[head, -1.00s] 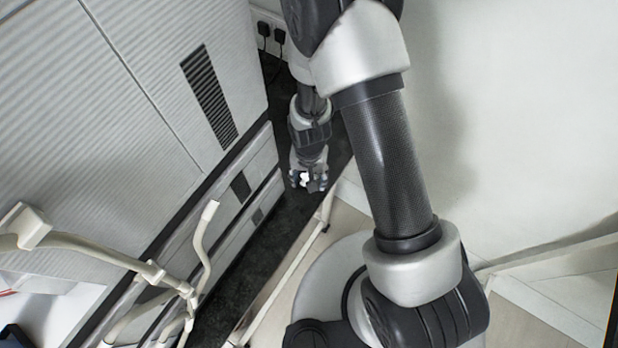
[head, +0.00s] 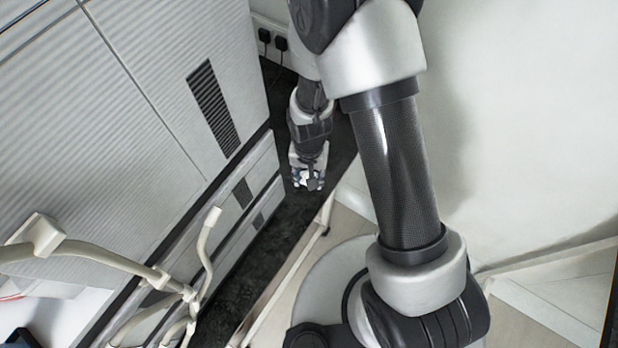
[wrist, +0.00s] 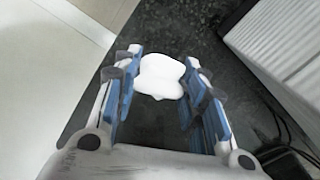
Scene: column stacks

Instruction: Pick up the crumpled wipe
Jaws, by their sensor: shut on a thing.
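The crumpled wipe (wrist: 160,75) is a white, uneven lump between the tips of my gripper (wrist: 158,88) in the wrist view. My gripper's blue-lined fingers are shut on it, one on each side. In the head view my gripper (head: 307,182) hangs over the dark worktop, with a small white bit of the wipe (head: 304,175) showing at its fingers. I cannot tell from these views how high the wipe is above the surface.
The dark speckled worktop (wrist: 192,38) runs below my gripper. A large ribbed grey cabinet (head: 120,100) stands to the left in the head view. A pale tubular frame (head: 110,258) is at lower left. Black plugs (head: 280,44) sit in a wall socket at the back.

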